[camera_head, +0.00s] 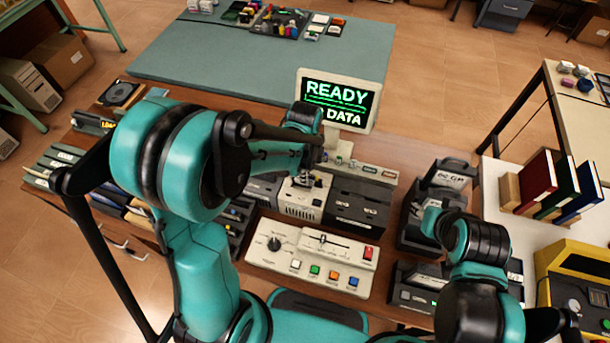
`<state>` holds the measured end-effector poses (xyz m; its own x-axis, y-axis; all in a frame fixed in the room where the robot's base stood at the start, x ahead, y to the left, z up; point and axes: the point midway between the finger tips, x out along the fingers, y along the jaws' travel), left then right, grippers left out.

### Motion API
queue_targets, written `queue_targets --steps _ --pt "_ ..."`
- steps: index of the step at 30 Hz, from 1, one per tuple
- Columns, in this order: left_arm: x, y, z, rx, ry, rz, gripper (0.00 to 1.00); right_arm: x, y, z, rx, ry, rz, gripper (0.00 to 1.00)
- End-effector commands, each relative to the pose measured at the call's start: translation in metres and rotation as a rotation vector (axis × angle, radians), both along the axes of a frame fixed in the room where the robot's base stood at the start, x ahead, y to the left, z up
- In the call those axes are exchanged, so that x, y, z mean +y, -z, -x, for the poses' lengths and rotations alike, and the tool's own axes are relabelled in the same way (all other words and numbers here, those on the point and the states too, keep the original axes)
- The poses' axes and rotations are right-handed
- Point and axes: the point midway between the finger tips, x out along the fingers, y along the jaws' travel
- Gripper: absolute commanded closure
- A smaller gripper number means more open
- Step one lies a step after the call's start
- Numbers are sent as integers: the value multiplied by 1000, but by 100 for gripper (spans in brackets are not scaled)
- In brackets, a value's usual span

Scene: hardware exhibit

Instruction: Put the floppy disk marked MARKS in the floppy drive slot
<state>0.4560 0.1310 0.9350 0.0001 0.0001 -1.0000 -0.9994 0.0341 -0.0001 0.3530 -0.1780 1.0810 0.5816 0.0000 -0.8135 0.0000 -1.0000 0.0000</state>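I cannot read the word MARKS on anything, so I cannot single out that floppy disk. A row of drive-like units stands below the monitor: a light beige unit (299,203) in the middle and a dark unit (358,205) to its right. I cannot make out which one has the floppy slot. My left arm reaches over the table from the left. Its gripper (313,176) points down at the top of the beige unit; its fingers are small and partly hidden by the wrist. My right arm is at the lower right, and its fingers do not show.
A monitor (339,101) reads READY and DATA. A control panel (313,260) with a knob, slider and coloured buttons lies in front. Dark labelled holders (443,184) stand at right, labelled cases (54,163) at left. A teal table (200,57) stands behind.

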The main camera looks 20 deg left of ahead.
Motion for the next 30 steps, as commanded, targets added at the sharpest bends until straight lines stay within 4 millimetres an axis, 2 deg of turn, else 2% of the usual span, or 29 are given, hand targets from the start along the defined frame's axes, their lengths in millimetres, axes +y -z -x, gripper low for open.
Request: queue_targets --steps 6,19,20,21,23,30 --pt "0 11 0 0 0 0 100 0 10 0 0 0 0 60" --pt "0 11 0 0 0 0 100 0 10 0 0 0 0 60" --pt "0 11 0 0 0 0 95 0 10 0 0 0 0 60" --pt "0 11 0 0 0 0 84 0 10 0 0 0 0 60" --pt "0 11 0 0 0 0 71 0 10 0 0 0 0 60" --pt "0 11 0 0 0 0 71 0 10 0 0 0 0 60"
